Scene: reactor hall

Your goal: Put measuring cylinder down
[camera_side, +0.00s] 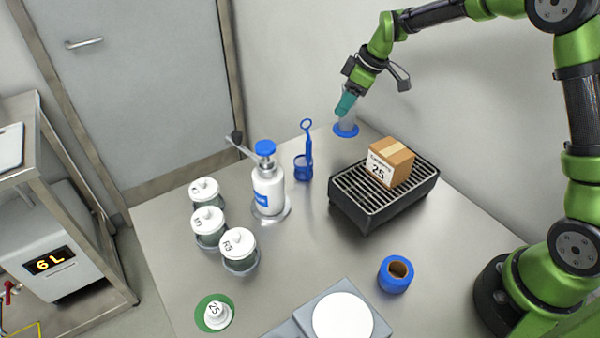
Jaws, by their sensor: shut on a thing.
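The measuring cylinder (347,120) is a pale, see-through tube with a wide blue foot. It is upright or nearly so at the far corner of the steel table (310,230). My gripper (346,104), with teal fingers, is shut on the upper part of the cylinder, and the fingers hide its top. The blue foot appears at or just above the tabletop; I cannot tell whether it touches.
A black grated box (372,213) bearing a cardboard carton (391,162) stands right of the cylinder. A blue holder with a looped tool (304,165) and a white pump bottle (268,188) stand left. Lidded jars (208,222), a blue ring-shaped pot (396,274) and scales (342,316) are nearer.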

